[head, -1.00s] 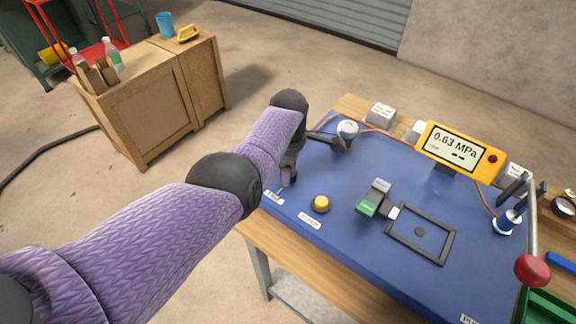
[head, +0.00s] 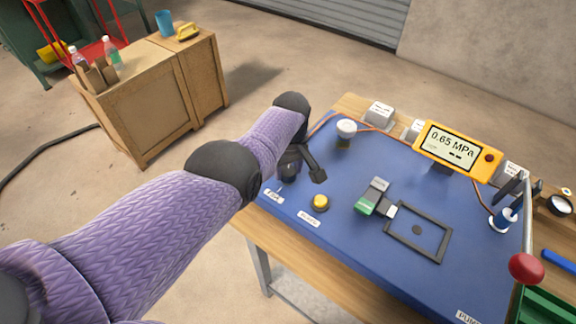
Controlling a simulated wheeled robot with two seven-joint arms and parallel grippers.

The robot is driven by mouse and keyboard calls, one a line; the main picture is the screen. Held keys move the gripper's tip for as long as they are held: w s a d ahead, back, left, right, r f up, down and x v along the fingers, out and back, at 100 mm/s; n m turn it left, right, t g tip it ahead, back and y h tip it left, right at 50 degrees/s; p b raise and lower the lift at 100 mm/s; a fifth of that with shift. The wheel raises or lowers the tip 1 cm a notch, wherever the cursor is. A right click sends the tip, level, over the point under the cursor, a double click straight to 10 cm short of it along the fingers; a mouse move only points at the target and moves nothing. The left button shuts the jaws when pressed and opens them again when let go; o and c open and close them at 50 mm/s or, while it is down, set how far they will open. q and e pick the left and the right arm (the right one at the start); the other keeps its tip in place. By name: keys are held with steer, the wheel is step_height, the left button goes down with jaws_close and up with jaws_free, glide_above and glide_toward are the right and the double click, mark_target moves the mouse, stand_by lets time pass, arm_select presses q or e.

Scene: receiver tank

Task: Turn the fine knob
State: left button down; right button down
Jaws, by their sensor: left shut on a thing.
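My left arm reaches in from the left, and its dark gripper (head: 291,168) is at the near-left corner of the blue panel (head: 375,265), just behind the small white label (head: 273,196), which seems to read FINE. The gripper is shut on the fine knob, which is mostly hidden by the gripper and wrist. A dark part of the gripper sticks out toward the lower right. The yellow gauge (head: 457,148) at the back of the panel reads 0.65 MPa. My right gripper is not in view.
A yellow button (head: 320,202) sits close to the right of the gripper. A white-topped fitting (head: 346,130), a green-and-grey block (head: 373,198) and a black frame (head: 418,232) are on the panel. A red-balled lever (head: 526,268) stands at the right.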

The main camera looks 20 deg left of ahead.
arm_select(q)
steer(key=m, duration=0.7)
steer(key=shift+p, duration=0.4)
steer(key=m, duration=0.7)
steer(key=shift+m+p, duration=0.3)
steer(key=shift+p, duration=0.1)
steer(key=m, duration=0.3)
steer(key=shift+m, duration=0.3)
steer(key=m, duration=0.3)
steer(key=shift+m+t, duration=0.3)
steer(key=shift+m, duration=0.1)
steer(key=m, duration=0.6)
steer(key=shift+m, duration=0.3)
